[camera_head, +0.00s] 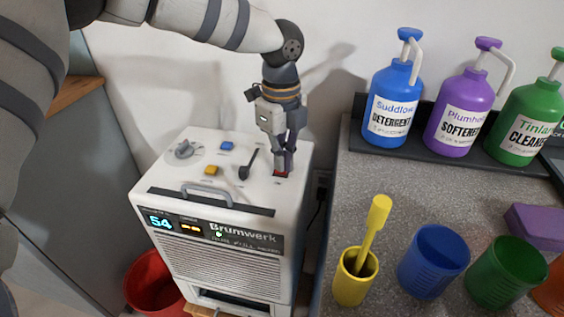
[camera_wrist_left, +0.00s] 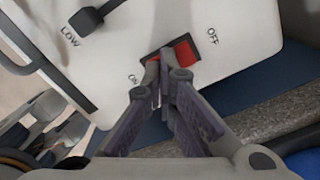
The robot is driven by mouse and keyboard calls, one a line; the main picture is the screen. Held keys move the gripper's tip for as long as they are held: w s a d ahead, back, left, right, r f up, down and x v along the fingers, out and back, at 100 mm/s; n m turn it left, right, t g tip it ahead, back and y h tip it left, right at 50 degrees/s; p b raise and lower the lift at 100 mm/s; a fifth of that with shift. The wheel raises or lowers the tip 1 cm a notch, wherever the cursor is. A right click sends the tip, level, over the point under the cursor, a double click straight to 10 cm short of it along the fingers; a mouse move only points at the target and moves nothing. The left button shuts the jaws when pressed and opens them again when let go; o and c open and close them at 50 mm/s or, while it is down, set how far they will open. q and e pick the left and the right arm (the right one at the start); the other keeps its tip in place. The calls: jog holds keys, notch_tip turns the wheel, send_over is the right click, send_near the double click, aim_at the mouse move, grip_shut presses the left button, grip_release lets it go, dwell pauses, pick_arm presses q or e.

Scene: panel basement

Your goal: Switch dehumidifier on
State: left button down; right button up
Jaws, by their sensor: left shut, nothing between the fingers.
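The white dehumidifier (camera_head: 222,272) stands left of the counter, its front display lit with "54". On its top at the right is a red rocker switch (camera_head: 281,173), also in the left wrist view (camera_wrist_left: 184,54), between the labels "OFF" and "ON". My left gripper (camera_head: 284,167) points down at the switch, shut and empty. In the left wrist view its fingertips (camera_wrist_left: 163,76) are at the ON-side end of the switch and hide part of it. Whether they touch it I cannot tell. My right gripper is not in view.
The top also has a grey dial (camera_head: 184,149), a blue button (camera_head: 227,146), a yellow button (camera_head: 211,170), a black lever (camera_head: 248,164) and a handle (camera_head: 207,190). The counter (camera_head: 400,182) at right holds bottles and cups. A red bucket (camera_head: 150,283) stands at lower left.

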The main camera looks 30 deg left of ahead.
pick_arm(q)
jog(key=shift+r+p, duration=0.75)
jog(key=shift+r, duration=2.65)
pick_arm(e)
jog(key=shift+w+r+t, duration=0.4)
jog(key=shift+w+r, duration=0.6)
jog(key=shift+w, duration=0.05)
pick_arm(q)
jog(key=shift+f, duration=0.1)
